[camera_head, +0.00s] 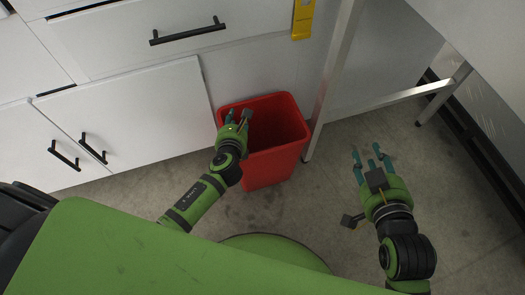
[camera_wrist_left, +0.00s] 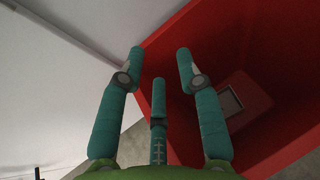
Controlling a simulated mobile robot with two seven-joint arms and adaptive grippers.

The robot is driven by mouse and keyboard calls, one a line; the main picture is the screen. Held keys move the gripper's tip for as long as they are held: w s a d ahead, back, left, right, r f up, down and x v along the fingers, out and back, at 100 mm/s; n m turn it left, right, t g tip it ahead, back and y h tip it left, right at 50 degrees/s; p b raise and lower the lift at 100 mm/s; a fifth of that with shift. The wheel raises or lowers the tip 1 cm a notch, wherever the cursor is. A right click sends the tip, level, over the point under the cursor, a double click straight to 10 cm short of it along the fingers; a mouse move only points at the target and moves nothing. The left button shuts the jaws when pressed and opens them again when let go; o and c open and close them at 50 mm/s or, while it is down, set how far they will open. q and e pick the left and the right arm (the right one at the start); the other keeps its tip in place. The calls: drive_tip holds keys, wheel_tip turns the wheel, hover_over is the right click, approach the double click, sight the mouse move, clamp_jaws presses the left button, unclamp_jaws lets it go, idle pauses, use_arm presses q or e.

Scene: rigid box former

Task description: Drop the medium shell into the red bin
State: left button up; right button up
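The red bin (camera_head: 272,165) stands on the floor against the white cabinets, with its open top facing up. My left gripper (camera_head: 238,117) is over the left part of the bin's opening. In the left wrist view my left gripper (camera_wrist_left: 160,70) has its fingers spread with nothing between them. That view looks down into the red bin (camera_wrist_left: 225,40). A small pale square-framed thing (camera_wrist_left: 231,101) lies at the bin's bottom; it looks like the shell, but its size is hard to judge. My right gripper (camera_head: 370,160) is open and empty above the floor, right of the bin.
White cabinets with drawers and black handles (camera_head: 188,34) stand behind and to the left. A metal table leg (camera_head: 330,85) stands close to the bin's right side. A yellow thing (camera_head: 302,20) hangs above the bin.

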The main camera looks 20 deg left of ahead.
use_arm(q)
drive_tip(key=v, duration=0.9)
